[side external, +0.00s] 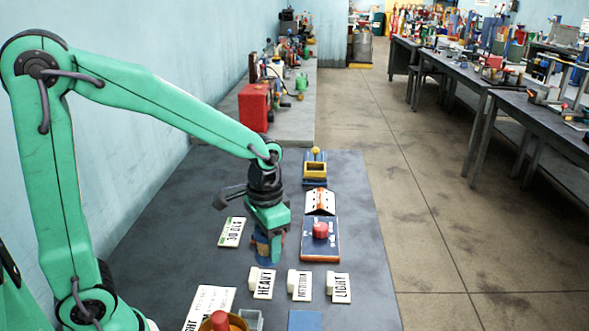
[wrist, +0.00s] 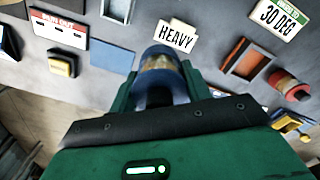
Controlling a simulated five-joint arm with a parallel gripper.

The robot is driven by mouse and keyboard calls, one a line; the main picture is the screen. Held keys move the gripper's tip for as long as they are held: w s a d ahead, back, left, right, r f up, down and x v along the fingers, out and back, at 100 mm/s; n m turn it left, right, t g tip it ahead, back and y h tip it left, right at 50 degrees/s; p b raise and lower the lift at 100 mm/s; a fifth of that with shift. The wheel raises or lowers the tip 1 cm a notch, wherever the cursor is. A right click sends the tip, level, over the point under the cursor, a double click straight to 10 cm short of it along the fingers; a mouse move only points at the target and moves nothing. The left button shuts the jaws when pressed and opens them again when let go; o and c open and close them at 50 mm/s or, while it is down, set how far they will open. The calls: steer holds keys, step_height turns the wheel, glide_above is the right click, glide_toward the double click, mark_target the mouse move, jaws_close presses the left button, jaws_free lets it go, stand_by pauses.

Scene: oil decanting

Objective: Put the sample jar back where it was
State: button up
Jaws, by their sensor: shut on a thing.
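The sample jar (side external: 262,246) is blue with an amber-brown band. My gripper (side external: 269,250) is shut on it, low over the dark table, between the 30 DEG card (side external: 232,232) and the HEAVY card (side external: 262,283). In the wrist view the jar (wrist: 161,72) sits between my green fingers, and the HEAVY card (wrist: 176,38) is just beyond it. The near finger partly hides the jar in the side view. I cannot tell whether its bottom touches the table.
MEDIUM (side external: 300,285) and LIGHT (side external: 338,288) cards lie to the right. A blue pad (side external: 305,321) lies in front.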

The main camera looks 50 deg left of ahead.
steer(key=shift+s+f, duration=0.1)
steer(key=shift+s, duration=0.1)
steer(key=w+a+f, duration=0.1)
steer(key=a+f, duration=0.1)
steer(key=a, duration=0.1)
steer(key=w+a+f, duration=0.1)
steer(key=a+f, duration=0.1)
steer(key=a, duration=0.2)
steer(key=w+a+f, duration=0.2)
steer(key=a+f, duration=0.1)
steer(key=a, duration=0.1)
steer(key=shift+f, duration=2)
steer(key=shift+f, duration=0.15)
steer(key=o, duration=1.2)
step_height(320, 180, up, 12)
steer(key=shift+r, duration=0.15)
steer(key=shift+s+d, duration=0.1)
